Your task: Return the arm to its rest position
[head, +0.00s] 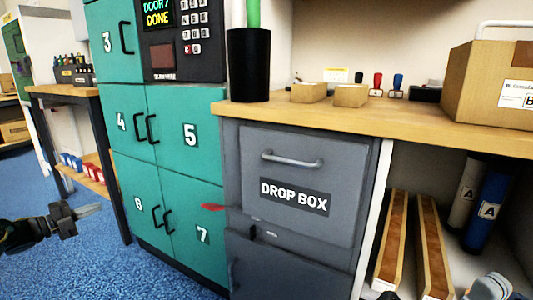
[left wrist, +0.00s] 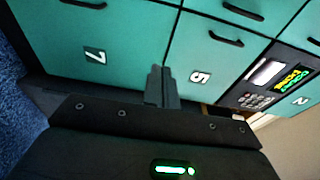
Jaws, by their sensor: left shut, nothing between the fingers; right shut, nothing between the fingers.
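My left gripper (head: 88,210) is at the lower left of the head view, over the blue floor and left of the teal lockers. Its fingers are together with nothing between them. They also show closed in the left wrist view (left wrist: 161,86), in front of the teal doors 7 (left wrist: 90,58) and 5 (left wrist: 205,60), apart or touching is hard to tell there. In the head view they are clear of the lockers. Door 7 (head: 190,240) looks closed. The locker screen (head: 158,12) reads "DOOR 7 DONE".
A wooden side table (head: 62,90) stands behind my left gripper. The grey drop box (head: 300,225) stands right of the lockers under a wooden counter (head: 400,118), which bears a black cup (head: 249,70), small cartons and a large carton (head: 485,75). Blue floor (head: 80,265) is open at lower left.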

